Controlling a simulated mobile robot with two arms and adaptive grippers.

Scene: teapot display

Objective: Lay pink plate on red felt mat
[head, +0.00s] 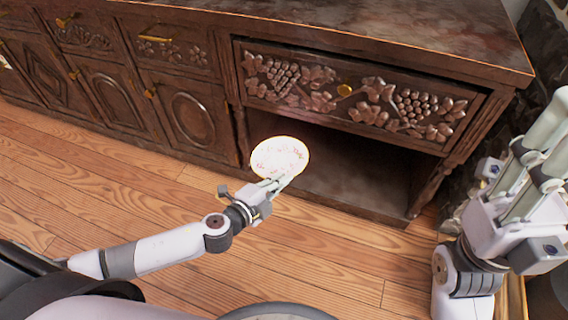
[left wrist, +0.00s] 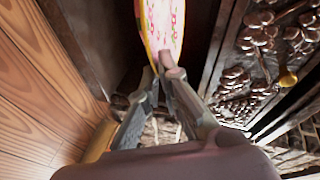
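A round pale plate with pink and red flower marks (head: 280,157) is held out in front of the dark wooden cabinet in the head view. My left gripper (head: 277,183) is shut on the near edge of this plate. In the left wrist view the plate (left wrist: 162,25) stands nearly edge-on between the left fingertips (left wrist: 163,75). My right gripper (head: 545,160) is at the right edge of the head view, with its fingers pointing up; I see no object in it. No red felt mat shows in either view.
Doors and drawers with brass handles run to the left. Bare wooden floor (head: 150,195) lies in front. Dark rough stone (head: 548,50) stands at the right.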

